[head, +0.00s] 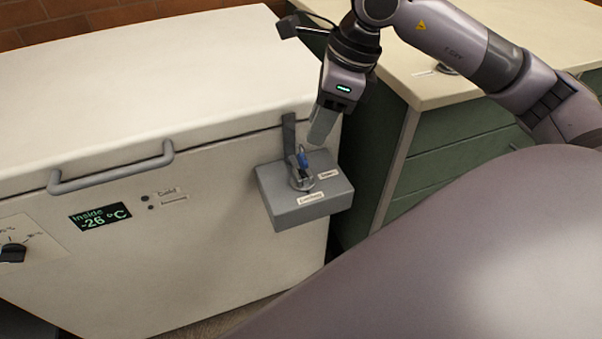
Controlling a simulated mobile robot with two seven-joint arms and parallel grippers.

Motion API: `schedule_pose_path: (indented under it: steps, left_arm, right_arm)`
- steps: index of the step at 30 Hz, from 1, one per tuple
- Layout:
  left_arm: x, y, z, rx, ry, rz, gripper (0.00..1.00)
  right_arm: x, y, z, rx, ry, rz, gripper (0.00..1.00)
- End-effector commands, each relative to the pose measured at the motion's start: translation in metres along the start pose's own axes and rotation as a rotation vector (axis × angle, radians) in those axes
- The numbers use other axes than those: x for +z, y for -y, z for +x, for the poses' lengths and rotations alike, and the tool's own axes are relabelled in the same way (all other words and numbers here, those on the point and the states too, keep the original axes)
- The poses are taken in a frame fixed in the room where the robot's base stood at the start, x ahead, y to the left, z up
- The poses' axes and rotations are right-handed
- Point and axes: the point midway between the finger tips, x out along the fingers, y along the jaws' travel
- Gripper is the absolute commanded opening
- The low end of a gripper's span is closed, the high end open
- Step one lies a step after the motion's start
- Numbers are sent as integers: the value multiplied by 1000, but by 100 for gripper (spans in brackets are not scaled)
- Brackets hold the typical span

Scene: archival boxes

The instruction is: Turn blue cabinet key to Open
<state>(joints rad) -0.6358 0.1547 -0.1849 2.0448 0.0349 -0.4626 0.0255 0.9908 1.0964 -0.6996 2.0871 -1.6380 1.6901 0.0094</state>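A grey lock box (315,205) is fixed to the front of a white chest freezer near its right edge. A small blue key (303,157) stands in a round lock on top of the box. Two small white labels lie on the box: one at its front (311,198) and one to the right of the lock (327,175); their words are too small to read surely. My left gripper is not in view.
The white freezer (150,75) has a grey handle (110,170), a display (100,216) reading -26 °C and a black knob (13,252). A green cabinet with a pale top (440,90) stands close at the right.

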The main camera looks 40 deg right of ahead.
Motion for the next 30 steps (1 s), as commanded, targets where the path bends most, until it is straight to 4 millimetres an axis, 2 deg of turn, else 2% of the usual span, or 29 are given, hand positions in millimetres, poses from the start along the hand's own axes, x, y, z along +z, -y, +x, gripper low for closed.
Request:
schedule_pose_path:
  steps: [17,30]
  left_arm:
    - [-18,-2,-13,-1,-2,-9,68]
    - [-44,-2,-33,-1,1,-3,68]
  right_arm:
    - [5,-15,-2,-158,-1,512,36]
    - [13,-25,-1,-282,-3,920,36]
